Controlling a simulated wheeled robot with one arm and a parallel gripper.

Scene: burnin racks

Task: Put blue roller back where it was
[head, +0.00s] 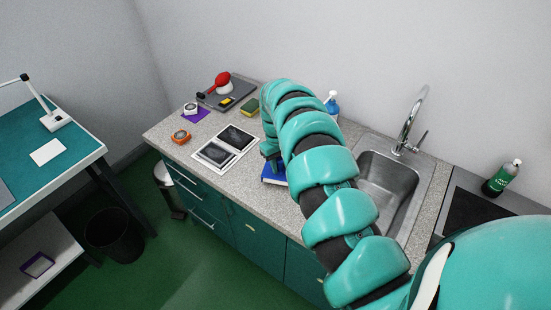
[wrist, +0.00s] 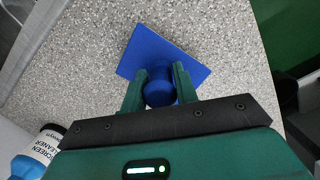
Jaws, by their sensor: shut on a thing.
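The blue roller (wrist: 158,91) shows as a rounded dark blue body between the two green fingers of my gripper (wrist: 160,88) in the wrist view. My gripper is shut on it. A flat blue square (wrist: 175,48) lies just beyond and beneath it on the speckled counter; I cannot tell whether the roller touches it. In the head view the blue square (head: 273,174) shows at the counter's front part, below my gripper (head: 269,155). My arm hides most of the roller there.
A screen cleaner bottle (wrist: 38,150) stands close by in the wrist view. The sink (head: 385,185) lies right of my arm.

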